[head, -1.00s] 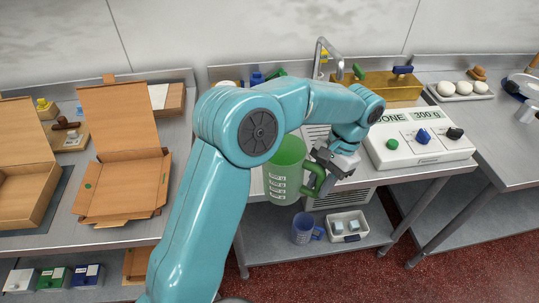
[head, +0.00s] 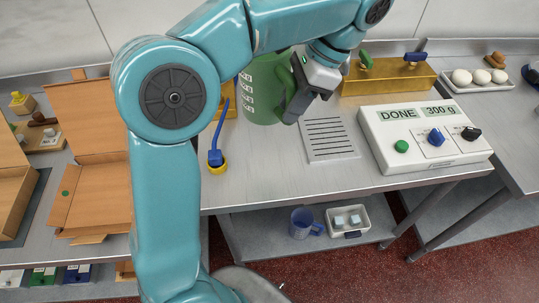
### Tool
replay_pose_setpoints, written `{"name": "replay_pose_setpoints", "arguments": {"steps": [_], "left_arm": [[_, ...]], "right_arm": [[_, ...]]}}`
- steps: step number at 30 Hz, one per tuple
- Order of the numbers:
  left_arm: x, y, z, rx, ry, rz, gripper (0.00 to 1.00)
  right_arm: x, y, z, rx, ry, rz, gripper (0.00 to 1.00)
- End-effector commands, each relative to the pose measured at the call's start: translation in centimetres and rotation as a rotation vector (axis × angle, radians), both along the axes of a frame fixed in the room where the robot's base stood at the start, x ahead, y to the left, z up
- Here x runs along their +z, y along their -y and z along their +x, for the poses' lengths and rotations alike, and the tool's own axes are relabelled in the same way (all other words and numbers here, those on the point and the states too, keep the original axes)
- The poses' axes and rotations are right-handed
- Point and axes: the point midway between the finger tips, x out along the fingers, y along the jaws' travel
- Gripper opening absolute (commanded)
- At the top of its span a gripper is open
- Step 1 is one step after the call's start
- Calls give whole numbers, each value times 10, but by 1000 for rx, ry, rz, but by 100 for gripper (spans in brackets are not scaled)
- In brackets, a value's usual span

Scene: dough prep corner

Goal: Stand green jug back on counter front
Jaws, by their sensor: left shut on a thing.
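The green jug (head: 263,95) has white markings on its side and looks roughly upright. My left gripper (head: 297,97) is shut on the jug's handle, on its right side. The jug shows over the back part of the steel counter (head: 285,180); whether its base touches the surface I cannot tell. My left arm hides the jug's top. The counter's front part is bare. My right gripper is not in view.
A scale (head: 425,135) reading DONE and 300 g stands right of a slotted drain plate (head: 329,138). A blue-handled item (head: 216,158) in a yellow ring stands left. A blue mug (head: 303,224) and white bin (head: 347,222) sit on the lower shelf.

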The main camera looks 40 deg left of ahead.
Motion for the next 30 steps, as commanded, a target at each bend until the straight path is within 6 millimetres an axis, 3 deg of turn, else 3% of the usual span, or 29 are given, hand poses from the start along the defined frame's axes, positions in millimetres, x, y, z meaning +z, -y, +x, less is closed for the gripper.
{"name": "replay_pose_setpoints", "arguments": {"steps": [5,15,30], "left_arm": [[-35,1,-6,-5,-7,0,0],[-129,3,-7,-3,-7,1,0],[-195,2,-2,-2,-4,0,0]], "right_arm": [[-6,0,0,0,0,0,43],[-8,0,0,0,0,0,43],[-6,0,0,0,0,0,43]]}}
